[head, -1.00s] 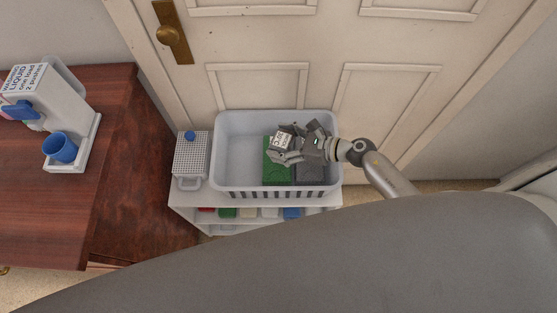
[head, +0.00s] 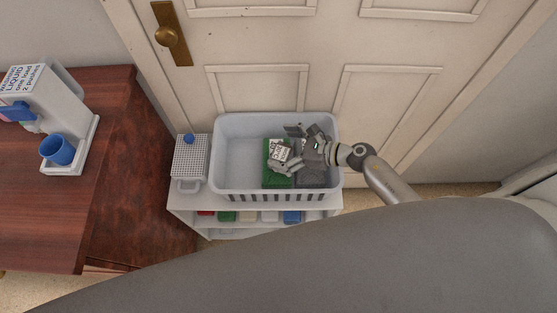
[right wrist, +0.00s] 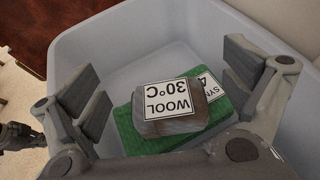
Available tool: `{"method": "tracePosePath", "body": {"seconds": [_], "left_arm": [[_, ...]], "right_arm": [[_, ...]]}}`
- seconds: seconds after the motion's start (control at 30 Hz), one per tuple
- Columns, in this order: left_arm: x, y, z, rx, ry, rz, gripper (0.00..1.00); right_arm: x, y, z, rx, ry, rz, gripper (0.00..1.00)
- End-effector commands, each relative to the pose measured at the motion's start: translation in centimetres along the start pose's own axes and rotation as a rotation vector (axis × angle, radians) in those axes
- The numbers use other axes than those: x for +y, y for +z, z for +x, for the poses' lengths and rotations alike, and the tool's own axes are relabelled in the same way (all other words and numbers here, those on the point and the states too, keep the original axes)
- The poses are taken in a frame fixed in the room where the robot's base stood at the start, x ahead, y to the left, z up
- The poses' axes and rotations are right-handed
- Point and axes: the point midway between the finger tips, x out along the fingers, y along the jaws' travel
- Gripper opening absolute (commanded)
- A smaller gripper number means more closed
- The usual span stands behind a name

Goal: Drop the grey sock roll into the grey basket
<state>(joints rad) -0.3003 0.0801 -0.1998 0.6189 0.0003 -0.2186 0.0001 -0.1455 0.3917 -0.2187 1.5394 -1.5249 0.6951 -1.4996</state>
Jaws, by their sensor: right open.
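The grey sock roll (right wrist: 172,108), a blocky grey-brown bundle labelled "WOOL 30°C", rests on a green item inside the pale grey basket (head: 235,125). Its white label also shows in the head view (head: 281,151). My right gripper (head: 289,147) is open above the basket floor. In the right wrist view its fingers (right wrist: 165,82) stand wide to either side of the roll, with gaps to it. A dark jointed part at the left edge of the right wrist view may be my left gripper (right wrist: 17,138); its jaws cannot be made out.
The green item (right wrist: 125,130) and a dark grey patterned item (head: 312,175) lie in the basket's right half; its left half is empty. The basket stands on a low white shelf, beside a perforated box (head: 190,158). A door (head: 300,45) is behind. A red-brown dresser (head: 60,205) stands left.

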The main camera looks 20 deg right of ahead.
Motion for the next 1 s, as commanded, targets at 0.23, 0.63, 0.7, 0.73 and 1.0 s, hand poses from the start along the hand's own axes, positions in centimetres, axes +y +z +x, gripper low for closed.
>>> {"method": "tracePosePath", "body": {"seconds": [0.23, 0.63, 0.7, 0.73, 1.0], "left_arm": [[0.0, 0.0, 0.0, 0.000, 0.000, 0.000, 0.00], [0.0, -0.1, 0.0, 0.000, 0.000, 0.000, 0.00], [0.0, -0.1, 0.0, 0.000, 0.000, 0.000, 0.00], [0.0, -0.1, 0.0, 0.000, 0.000, 0.000, 0.00], [0.0, -0.1, 0.0, 0.000, 0.000, 0.001, 0.00]], "right_arm": [[0.0, -0.2, -3.7, 0.005, 0.000, -0.002, 0.96], [0.1, -0.1, -10.9, 0.003, 0.001, 0.000, 0.96], [0.0, 0.0, -11.5, 0.001, 0.000, 0.000, 0.96], [0.0, 0.0, -11.6, 0.001, 0.000, 0.000, 0.96], [0.0, 0.0, -11.9, 0.000, 0.000, 0.000, 0.96]]}}
